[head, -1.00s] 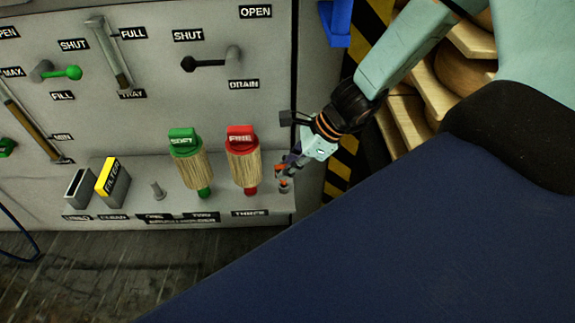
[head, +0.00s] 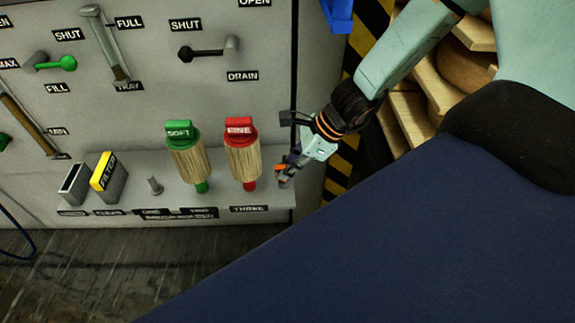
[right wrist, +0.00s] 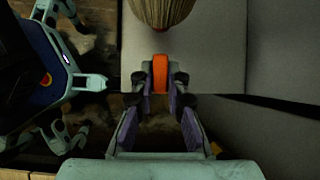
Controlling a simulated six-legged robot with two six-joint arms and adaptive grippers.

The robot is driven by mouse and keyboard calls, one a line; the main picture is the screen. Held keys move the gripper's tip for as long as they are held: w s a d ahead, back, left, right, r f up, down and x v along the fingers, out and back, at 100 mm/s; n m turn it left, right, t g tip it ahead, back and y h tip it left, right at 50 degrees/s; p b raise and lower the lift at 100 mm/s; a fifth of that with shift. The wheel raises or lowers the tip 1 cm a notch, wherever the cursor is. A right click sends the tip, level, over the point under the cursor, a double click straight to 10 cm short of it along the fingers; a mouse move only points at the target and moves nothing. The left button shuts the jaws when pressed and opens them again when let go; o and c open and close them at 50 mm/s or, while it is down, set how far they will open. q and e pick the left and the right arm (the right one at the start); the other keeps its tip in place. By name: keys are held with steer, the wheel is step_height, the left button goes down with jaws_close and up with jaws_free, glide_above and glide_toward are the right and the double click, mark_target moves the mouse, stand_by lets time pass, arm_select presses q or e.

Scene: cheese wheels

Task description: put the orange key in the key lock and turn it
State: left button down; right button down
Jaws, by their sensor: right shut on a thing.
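The orange key shows as a small orange piece (head: 280,167) at the tips of my right gripper (head: 284,174) in the head view. In the right wrist view the orange key (right wrist: 160,72) stands upright between the two fingertips of my right gripper (right wrist: 161,84), which is shut on it. The gripper is over the right end of the grey shelf, just right of the red brush. The key's far end is hidden. I cannot make out the key lock in either view. My left gripper is not in view.
The red FINE brush (head: 243,158) and green SOFT brush (head: 189,163) stand on the shelf (head: 225,200). A short peg (head: 155,186) and yellow FILTER block (head: 107,174) are further left. Levers line the panel (head: 200,90). Wooden shelves (head: 407,108) are at the right.

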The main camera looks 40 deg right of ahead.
steer(key=shift+f, duration=0.2)
steer(key=c, duration=1.3)
jaws_free()
steer(key=shift+r, duration=0.1)
step_height(320, 180, up, 9)
steer(key=p, duration=0.8)
steer(key=shift+p, duration=0.4)
